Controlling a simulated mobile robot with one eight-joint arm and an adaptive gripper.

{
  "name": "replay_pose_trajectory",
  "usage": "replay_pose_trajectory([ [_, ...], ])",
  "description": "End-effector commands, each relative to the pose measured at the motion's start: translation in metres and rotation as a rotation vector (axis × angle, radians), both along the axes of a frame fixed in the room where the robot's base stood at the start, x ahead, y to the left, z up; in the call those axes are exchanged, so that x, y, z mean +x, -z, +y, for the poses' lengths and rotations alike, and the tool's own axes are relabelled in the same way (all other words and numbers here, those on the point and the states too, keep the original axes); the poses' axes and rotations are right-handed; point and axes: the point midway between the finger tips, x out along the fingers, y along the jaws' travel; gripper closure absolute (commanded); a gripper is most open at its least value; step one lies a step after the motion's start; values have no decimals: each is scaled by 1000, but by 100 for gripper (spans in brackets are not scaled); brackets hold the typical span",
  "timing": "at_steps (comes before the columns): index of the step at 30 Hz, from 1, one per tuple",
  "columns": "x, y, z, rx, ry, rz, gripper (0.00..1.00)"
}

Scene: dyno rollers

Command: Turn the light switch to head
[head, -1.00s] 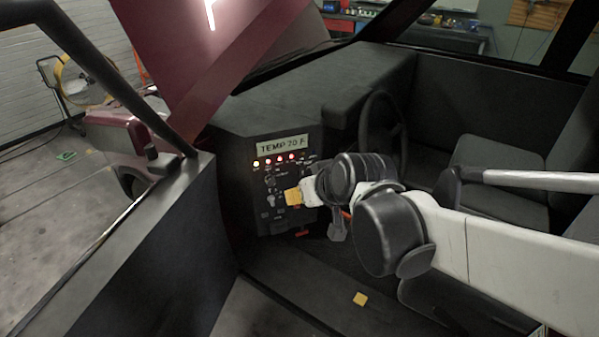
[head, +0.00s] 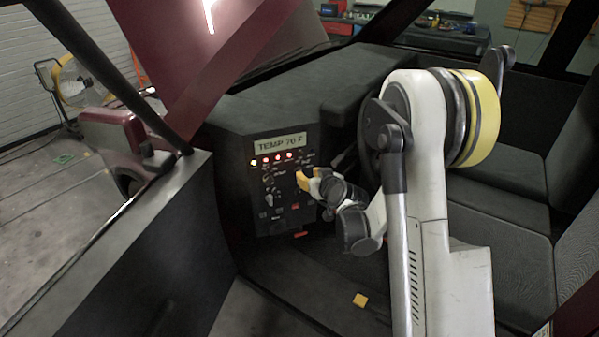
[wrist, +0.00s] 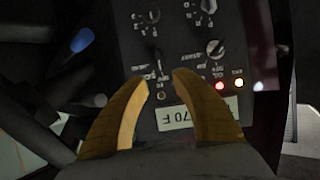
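The dashboard control panel (head: 282,215) stands left of the steering wheel, with a TEMP 70 F display (head: 279,144) and indicator lights above its knobs. In the wrist view the panel is upside down, with the display (wrist: 197,113) low in the picture. One dark knob (wrist: 154,57) sits just beyond my fingertips, and another knob (wrist: 214,48) is to its right. The labels are too small to read, so I cannot tell which knob is the light switch. My gripper (head: 307,179) is in front of the panel's right part. In the wrist view its yellow fingers (wrist: 161,86) are apart and empty.
The steering wheel (head: 372,125) is partly hidden behind my raised arm. The door (head: 130,235) borders the left and seats (head: 505,235) fill the right. A blue-tipped lever (wrist: 82,40) is left of the fingers.

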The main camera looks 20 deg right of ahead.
Motion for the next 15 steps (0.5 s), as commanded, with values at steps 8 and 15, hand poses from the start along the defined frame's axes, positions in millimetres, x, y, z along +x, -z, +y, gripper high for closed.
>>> replay_pose_trajectory([
  [8, 52, 25, 2, -1, -1, 1, 68],
  [15, 74, 32, 2, -1, -1, 1, 68],
])
